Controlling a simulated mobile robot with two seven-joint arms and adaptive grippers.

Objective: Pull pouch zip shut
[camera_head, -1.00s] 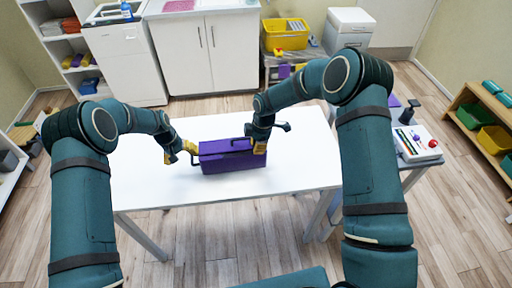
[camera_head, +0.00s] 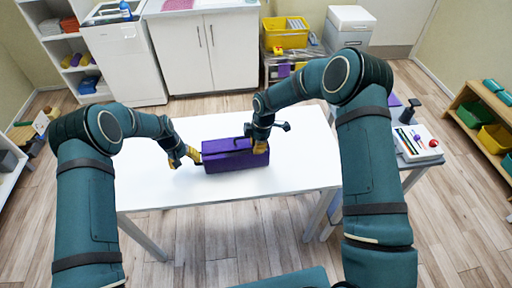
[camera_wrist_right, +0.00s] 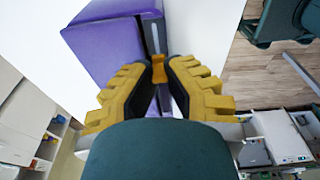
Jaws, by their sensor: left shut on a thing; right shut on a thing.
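The purple pouch (camera_head: 230,161), box-shaped, lies on the white table (camera_head: 155,183). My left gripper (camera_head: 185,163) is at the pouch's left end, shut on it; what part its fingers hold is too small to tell. My right gripper (camera_head: 261,147) is at the pouch's top right end. In the right wrist view its yellow-padded fingers (camera_wrist_right: 159,84) are shut on a small orange zip pull (camera_wrist_right: 158,70), beside the purple pouch (camera_wrist_right: 108,50). A dark strip runs along the pouch's top edge. How far the zip is closed cannot be told.
Bare table surrounds the pouch. A side table (camera_head: 415,168) with a white box with coloured knobs (camera_head: 415,142) stands to the right. White cabinets (camera_head: 205,50) and a yellow bin (camera_head: 285,33) are behind. A wooden shelf (camera_head: 480,105) stands at far right.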

